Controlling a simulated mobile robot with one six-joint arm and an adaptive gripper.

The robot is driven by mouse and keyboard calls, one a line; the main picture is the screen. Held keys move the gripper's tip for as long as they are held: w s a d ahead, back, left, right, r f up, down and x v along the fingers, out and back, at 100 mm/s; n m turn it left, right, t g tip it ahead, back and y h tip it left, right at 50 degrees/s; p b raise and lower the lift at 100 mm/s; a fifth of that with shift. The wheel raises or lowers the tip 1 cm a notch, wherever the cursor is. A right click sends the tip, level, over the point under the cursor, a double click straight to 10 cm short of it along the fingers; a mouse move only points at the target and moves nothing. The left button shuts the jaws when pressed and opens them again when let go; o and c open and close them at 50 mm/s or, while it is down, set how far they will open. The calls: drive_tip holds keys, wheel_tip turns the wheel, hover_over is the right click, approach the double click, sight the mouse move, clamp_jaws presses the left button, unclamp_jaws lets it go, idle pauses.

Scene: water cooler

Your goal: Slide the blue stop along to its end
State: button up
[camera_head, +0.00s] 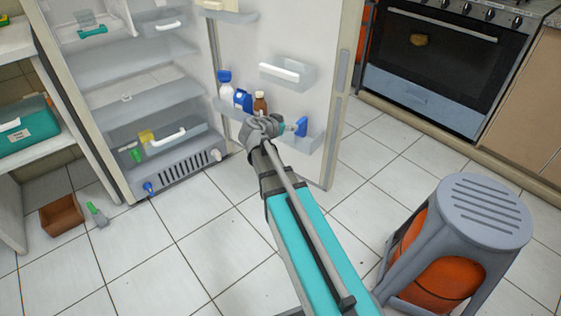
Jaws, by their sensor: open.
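A small blue piece (301,126), which looks like the blue stop, sits at the right part of the lower shelf of the open fridge door. My gripper (291,127) is at that shelf, just left of the blue piece. It is open, but its fingers are small, and I cannot tell whether they touch the piece. The wrist of my arm hides part of the shelf front. Another small blue knob (150,188) shows at the left end of the grille at the fridge's foot.
A blue-capped white bottle (224,86), a blue carton (242,100) and a brown bottle (260,103) stand left of my gripper on the door shelf. A grey stool (484,210) over an orange ball (437,270) stands at right. Open tiled floor lies left of my arm.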

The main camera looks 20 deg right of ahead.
drive_tip(key=s+a+f+n+g+y+p, duration=0.3)
drive_tip(key=s+a+f+n+g+y, duration=0.1)
drive_tip(key=s, duration=0.8)
drive_tip(key=shift+s+a+f+n+g+y+p, duration=0.35)
drive_tip(key=shift+a+f+n+y, duration=0.3)
drive_tip(key=shift+a+n+y, duration=0.7)
drive_tip(key=shift+w+a+m, duration=0.1)
drive_tip(key=shift+a+m, duration=0.05)
drive_tip(key=shift+m, duration=0.2)
drive_tip(key=w+d+r+m+t+h+b, duration=0.1)
drive_tip(key=w+d+r+m+t+h, duration=0.1)
drive_tip(key=w, duration=0.4)
drive_tip(key=w+d+r+m+t+h+b, duration=0.2)
drive_tip(key=w+r+m+t+h, duration=0.1)
drive_tip(key=w+r+m+h, duration=0.1)
drive_tip(key=shift+w+d+h, duration=0.3)
drive_tip(key=shift+w+h, duration=0.15)
drive_tip(key=shift+w, duration=0.45)
drive_tip(key=shift+d, duration=0.1)
